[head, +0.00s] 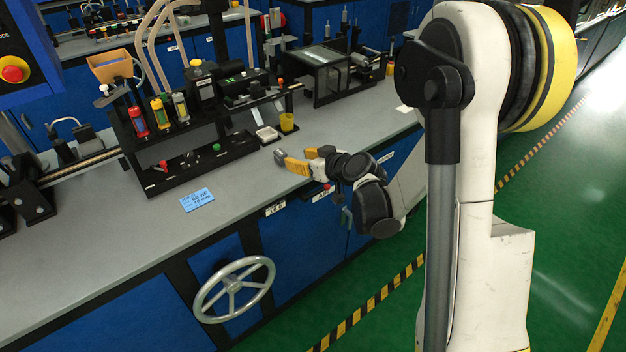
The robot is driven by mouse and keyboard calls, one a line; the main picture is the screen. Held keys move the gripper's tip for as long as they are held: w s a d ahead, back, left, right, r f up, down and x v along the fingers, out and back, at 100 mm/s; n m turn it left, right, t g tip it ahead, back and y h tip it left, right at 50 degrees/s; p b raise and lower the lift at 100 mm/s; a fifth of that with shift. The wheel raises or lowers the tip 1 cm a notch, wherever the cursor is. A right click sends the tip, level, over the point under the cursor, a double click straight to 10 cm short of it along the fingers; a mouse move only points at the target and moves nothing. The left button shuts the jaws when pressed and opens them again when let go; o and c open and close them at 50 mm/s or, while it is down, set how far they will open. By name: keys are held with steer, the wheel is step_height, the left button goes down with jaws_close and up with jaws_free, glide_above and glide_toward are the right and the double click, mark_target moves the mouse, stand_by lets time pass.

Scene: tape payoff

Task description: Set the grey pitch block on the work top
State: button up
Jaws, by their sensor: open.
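My gripper (296,158) is open, low over the front part of the grey work top (250,193), right of the black rack. Its yellow fingers point left. A small grey piece (280,155) shows at the end of the near finger. I cannot tell whether it is the grey pitch block or the fingertip, nor whether it touches the work top. No other clear grey block shows.
A black rack (188,173) with coloured vials stands left of my gripper. A white tray (267,134) and a yellow cup (287,122) stand behind it. A blue card (197,200) lies near the front edge. A handwheel (235,289) is below. The front strip is mostly clear.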

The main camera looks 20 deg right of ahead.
steer(key=s+a+r+g, duration=0.2)
steer(key=s+a+r, duration=0.2)
steer(key=s+r, duration=0.3)
steer(key=s+d+r+m+g+h, duration=0.1)
steer(key=s+m+g+h, duration=0.2)
steer(key=s, duration=2)
steer(key=shift+s+r+m+g+h, duration=0.3)
steer(key=shift+s+h, duration=0.1)
steer(key=shift+h, duration=0.1)
steer(key=shift+d, duration=0.15)
